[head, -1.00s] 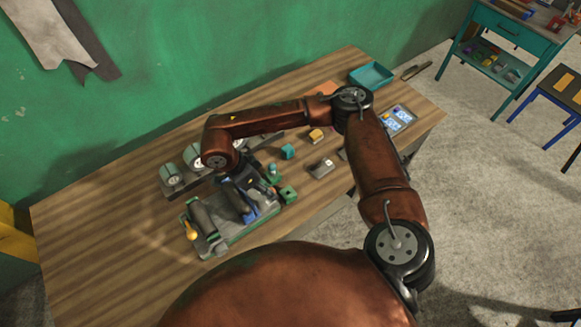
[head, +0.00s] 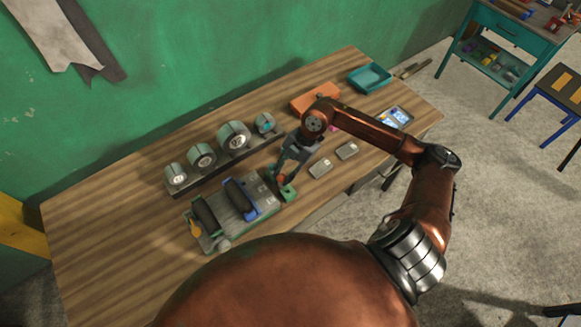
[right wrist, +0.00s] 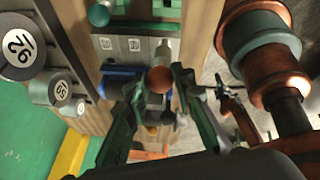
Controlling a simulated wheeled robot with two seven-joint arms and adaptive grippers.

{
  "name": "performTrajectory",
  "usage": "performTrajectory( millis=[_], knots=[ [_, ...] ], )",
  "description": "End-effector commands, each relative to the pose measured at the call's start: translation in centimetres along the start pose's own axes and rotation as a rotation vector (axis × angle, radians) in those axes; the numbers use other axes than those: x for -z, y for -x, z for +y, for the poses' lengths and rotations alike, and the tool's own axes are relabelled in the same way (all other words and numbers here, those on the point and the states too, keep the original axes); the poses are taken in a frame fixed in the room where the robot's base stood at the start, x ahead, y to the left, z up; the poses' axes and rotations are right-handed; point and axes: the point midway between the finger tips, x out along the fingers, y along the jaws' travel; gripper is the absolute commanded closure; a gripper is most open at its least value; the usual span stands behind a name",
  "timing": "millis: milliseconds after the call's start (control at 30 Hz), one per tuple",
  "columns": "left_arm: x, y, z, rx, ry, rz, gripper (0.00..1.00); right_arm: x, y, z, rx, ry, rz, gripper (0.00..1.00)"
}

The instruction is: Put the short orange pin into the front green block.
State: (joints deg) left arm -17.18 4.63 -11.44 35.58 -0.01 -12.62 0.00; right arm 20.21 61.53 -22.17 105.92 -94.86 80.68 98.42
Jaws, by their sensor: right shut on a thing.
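The orange pin shows in the right wrist view as a round orange end (right wrist: 160,80) between the two fingers. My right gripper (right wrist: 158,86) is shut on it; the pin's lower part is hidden. In the head view my right gripper (head: 281,179) points down at the right end of the grey fixture, close beside the front green block (head: 288,194). I cannot tell whether the pin touches the block. My left gripper is not in view.
The grey fixture (head: 235,218) holds black and blue rollers. A row of round gauges (head: 236,138) stands behind it. Small grey blocks (head: 320,168) lie to the right, with an orange box (head: 314,98) and teal tray (head: 369,78) farther back. The table's left part is clear.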

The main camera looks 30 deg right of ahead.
Motion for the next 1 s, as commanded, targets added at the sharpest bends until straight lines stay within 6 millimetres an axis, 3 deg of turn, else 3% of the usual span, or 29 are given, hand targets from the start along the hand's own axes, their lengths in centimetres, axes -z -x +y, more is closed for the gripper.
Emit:
performTrajectory(
  millis=[100, 300, 567, 1000],
  knots=[
    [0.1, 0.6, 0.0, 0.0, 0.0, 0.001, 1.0, -1.0, 0.8, -0.5, -0.084, -0.2, -0.044, 1.0],
    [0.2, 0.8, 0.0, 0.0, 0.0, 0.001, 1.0, -2.0, 1.3, -0.7, -0.159, -0.381, -0.084, 1.0],
    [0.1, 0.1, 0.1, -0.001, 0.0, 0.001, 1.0, -2.5, 0.6, -0.8, -0.172, -0.413, -0.089, 1.0],
    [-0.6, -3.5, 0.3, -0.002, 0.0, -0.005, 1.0, -4.2, -3.4, -1.7, -0.17, -0.411, -0.09, 1.0]
  ],
)
